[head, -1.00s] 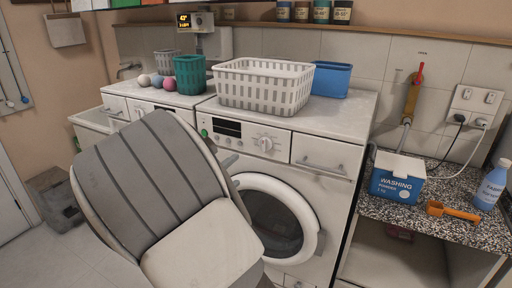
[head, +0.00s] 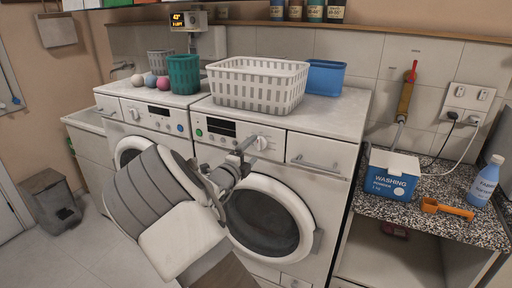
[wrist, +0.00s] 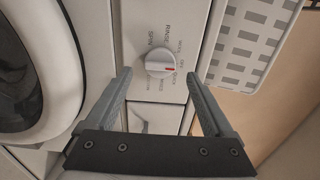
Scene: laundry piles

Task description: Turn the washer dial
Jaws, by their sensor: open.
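The washer dial (wrist: 159,63) is a round white knob with a red mark, on the washer's front panel among printed labels. In the head view the dial (head: 261,143) is right of the dark display on the front-loading washer (head: 325,187). My gripper (wrist: 160,78) is open and empty in the wrist view. Its two fingers stand on either side of the dial in the picture. I cannot tell how far the fingertips are from the panel. In the head view my gripper (head: 243,150) is just in front of the panel, near the dial.
A white laundry basket (head: 258,83), a blue bin (head: 326,78) and a green basket (head: 184,75) stand on top of the machines. A second machine (head: 140,117) is on the left. A washing powder box (head: 391,177) and a bottle (head: 486,182) are on the right counter (head: 375,208).

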